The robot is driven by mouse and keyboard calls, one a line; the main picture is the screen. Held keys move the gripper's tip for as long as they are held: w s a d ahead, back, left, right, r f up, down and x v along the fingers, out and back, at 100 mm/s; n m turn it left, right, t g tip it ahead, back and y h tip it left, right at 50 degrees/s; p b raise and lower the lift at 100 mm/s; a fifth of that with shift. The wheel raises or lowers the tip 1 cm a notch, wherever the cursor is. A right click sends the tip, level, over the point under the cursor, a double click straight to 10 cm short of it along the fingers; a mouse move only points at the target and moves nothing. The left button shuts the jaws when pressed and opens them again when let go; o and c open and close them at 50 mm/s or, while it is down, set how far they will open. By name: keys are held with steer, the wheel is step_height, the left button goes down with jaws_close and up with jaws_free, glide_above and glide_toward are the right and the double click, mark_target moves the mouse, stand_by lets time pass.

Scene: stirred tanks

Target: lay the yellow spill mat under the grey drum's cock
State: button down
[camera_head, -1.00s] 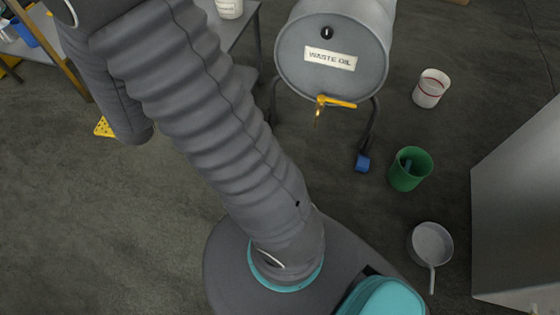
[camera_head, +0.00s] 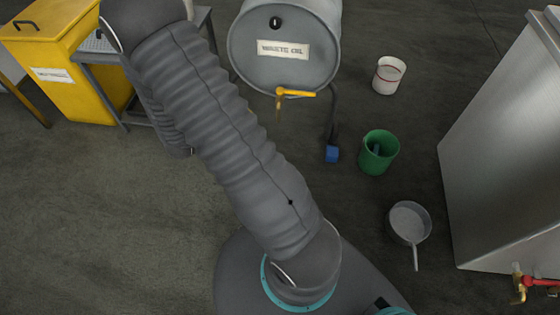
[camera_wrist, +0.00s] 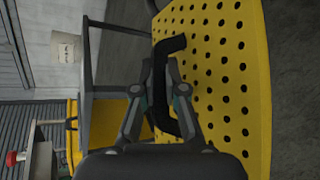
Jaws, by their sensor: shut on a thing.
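The grey drum (camera_head: 283,60), labelled "WASTE OIL", lies on its side on a stand at the top of the head view. Its yellow cock (camera_head: 281,98) is at the low front of the drum, with a gold spout pointing down. The yellow spill mat (camera_wrist: 213,30), a plate with rows of dark holes, fills the right of the wrist view. My gripper (camera_wrist: 166,88) is shut on the black handle (camera_wrist: 162,112) of the mat. In the head view my arm hides the gripper and the mat.
A blue block (camera_head: 332,154) is at the foot of the drum's stand. A white bucket (camera_head: 388,75), a green bucket (camera_head: 379,152) and a grey pan (camera_head: 409,222) stand on the floor to the right. A yellow bin (camera_head: 60,60) and grey table (camera_head: 98,57) are at left.

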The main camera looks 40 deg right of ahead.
steer(key=s+d+f+m+g+h+b, duration=0.25)
steer(key=s+d+f+m+g, duration=0.45)
steer(key=f, duration=0.6)
steer(key=s+d+f+m+g+h+b, duration=0.1)
steer(key=s+d+f+m+g+b, duration=0.4)
steer(key=s+f, duration=0.55)
steer(key=w+d+f+n, duration=0.1)
steer(key=w+d+f, duration=0.3)
steer(key=w+d+f+n+b, duration=0.1)
steer(key=w+d+f, duration=0.3)
steer(key=w, duration=0.1)
steer(key=shift+d+f+t+y, duration=0.15)
steer(key=shift+d+t+y, duration=0.1)
steer(key=shift+t, duration=0.15)
steer(key=shift+f+b, duration=0.35)
steer(key=shift+f, duration=1.55)
steer(key=shift+f, duration=0.1)
steer(key=c, duration=1.2)
jaws_free()
